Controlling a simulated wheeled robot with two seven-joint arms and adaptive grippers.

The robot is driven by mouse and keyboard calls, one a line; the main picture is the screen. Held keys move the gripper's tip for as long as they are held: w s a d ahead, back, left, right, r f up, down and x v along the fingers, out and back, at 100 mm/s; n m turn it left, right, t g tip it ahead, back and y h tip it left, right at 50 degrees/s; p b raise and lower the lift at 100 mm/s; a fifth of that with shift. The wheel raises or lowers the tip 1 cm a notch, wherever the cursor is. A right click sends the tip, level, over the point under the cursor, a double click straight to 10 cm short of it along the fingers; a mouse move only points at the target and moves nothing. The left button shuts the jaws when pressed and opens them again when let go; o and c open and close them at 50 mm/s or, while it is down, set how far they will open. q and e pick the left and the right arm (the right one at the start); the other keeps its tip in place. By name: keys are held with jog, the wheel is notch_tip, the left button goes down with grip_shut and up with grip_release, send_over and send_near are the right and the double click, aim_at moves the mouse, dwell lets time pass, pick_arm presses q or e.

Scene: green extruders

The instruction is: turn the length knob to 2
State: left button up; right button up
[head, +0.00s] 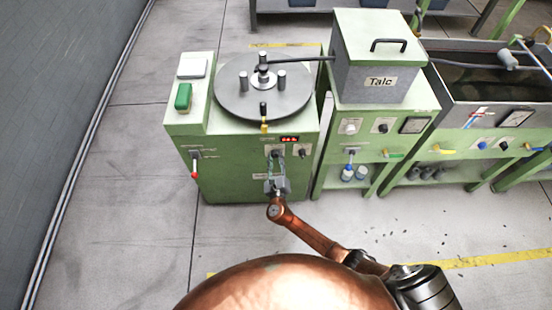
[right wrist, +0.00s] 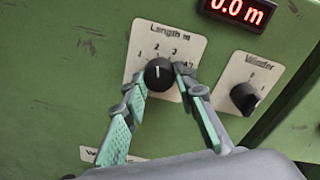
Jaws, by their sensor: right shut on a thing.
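The length knob (right wrist: 159,72) is a round black knob on a white plate marked "Length m" in the right wrist view. Its white mark points about straight up, toward the 2. My right gripper (right wrist: 158,82) has one finger on each side of the knob and is shut on it. In the head view my right gripper (head: 277,166) reaches the front of the green machine (head: 225,165) and hides most of the knob. My left gripper is not in view.
The winder knob (right wrist: 245,98) sits close to the right of my fingers, with a red display (right wrist: 238,10) reading 0.0 m above. A red-tipped lever (head: 195,172) is on the machine's left front. The talc box (head: 375,65) stands to the right.

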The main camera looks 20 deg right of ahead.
dwell(0.3)
jog(key=o, duration=1.2)
jog(key=shift+c, duration=0.2)
jog(key=shift+s+a, duration=0.1)
jog(key=shift+s, duration=0.2)
jog(key=v, duration=1.1)
jog(key=shift+s, duration=0.2)
jog(key=shift+a, duration=0.1)
